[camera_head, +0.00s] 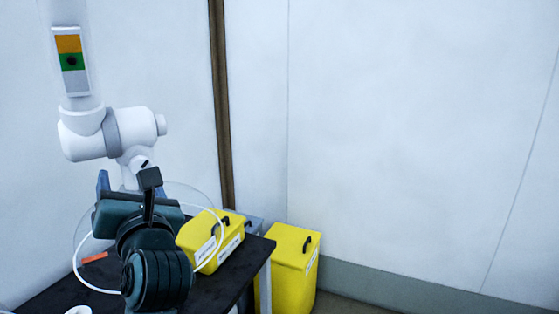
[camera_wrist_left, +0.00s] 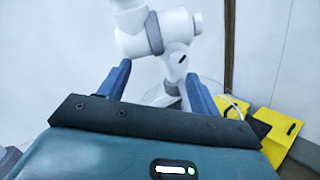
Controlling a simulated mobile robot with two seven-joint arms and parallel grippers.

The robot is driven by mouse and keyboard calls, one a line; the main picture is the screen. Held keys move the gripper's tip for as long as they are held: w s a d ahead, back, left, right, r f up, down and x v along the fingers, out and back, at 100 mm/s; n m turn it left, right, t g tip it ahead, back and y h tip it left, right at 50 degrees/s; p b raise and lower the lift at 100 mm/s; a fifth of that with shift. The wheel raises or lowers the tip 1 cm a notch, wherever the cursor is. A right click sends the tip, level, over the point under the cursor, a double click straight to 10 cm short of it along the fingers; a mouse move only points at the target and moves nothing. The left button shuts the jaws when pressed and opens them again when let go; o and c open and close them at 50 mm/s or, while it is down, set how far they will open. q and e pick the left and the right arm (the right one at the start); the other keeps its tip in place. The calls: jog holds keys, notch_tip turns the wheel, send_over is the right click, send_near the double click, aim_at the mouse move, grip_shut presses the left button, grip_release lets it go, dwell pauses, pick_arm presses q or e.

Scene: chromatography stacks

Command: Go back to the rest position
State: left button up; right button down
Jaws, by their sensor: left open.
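My left gripper (camera_head: 130,183) is in the lower left of the head view, seen from behind, above a black table. In the left wrist view its two blue fingers (camera_wrist_left: 158,85) stand wide apart, with nothing held between them. Past the fingers is a white jointed unit (camera_head: 110,132), which also shows in the wrist view (camera_wrist_left: 158,32). The gripper overlaps its lower part in the head view, and I cannot tell the gap between them. My right gripper is in neither view.
The black table (camera_head: 50,292) holds a yellow box (camera_head: 205,248) with a black handle. A taller yellow bin (camera_head: 290,270) stands on the floor beside the table. A thin white hoop (camera_head: 222,225) curves around the gripper. White walls enclose the corner; the right side is clear.

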pick_arm(q)
jog(key=s+d+r+m+t+h, duration=0.3)
jog(key=s+d+m+t+h, duration=0.4)
jog(key=m+t, duration=0.7)
jog(key=d+f+m+g+h, duration=0.5)
jog(key=f+m+g+h, duration=0.25)
jog(key=m, duration=0.45)
jog(key=d+f+m+g+h, duration=0.55)
jog(key=f+m+h, duration=0.3)
jog(key=m, duration=0.25)
jog(key=s+a+f+m+g+y, duration=0.1)
jog(key=s+f+g+y, duration=0.15)
jog(key=f, duration=0.35)
jog(key=s+a+f+m+g+y, duration=0.1)
jog(key=s+f+m+g, duration=0.15)
jog(key=f, duration=0.35)
jog(key=s+a+f+g+y, duration=0.75)
jog(key=s+a+f, duration=0.25)
jog(key=s+f, duration=0.2)
jog(key=w+d+f+t+h, duration=0.1)
jog(key=w+d+f+t, duration=0.1)
jog(key=f, duration=0.3)
jog(key=w+d+f+t+h, duration=0.1)
jog(key=w+d+f+t, duration=0.1)
jog(key=f, duration=0.3)
jog(key=shift+w+d+f+t+h, duration=0.4)
jog(key=shift+d+t, duration=0.2)
jog(key=shift+t, duration=0.05)
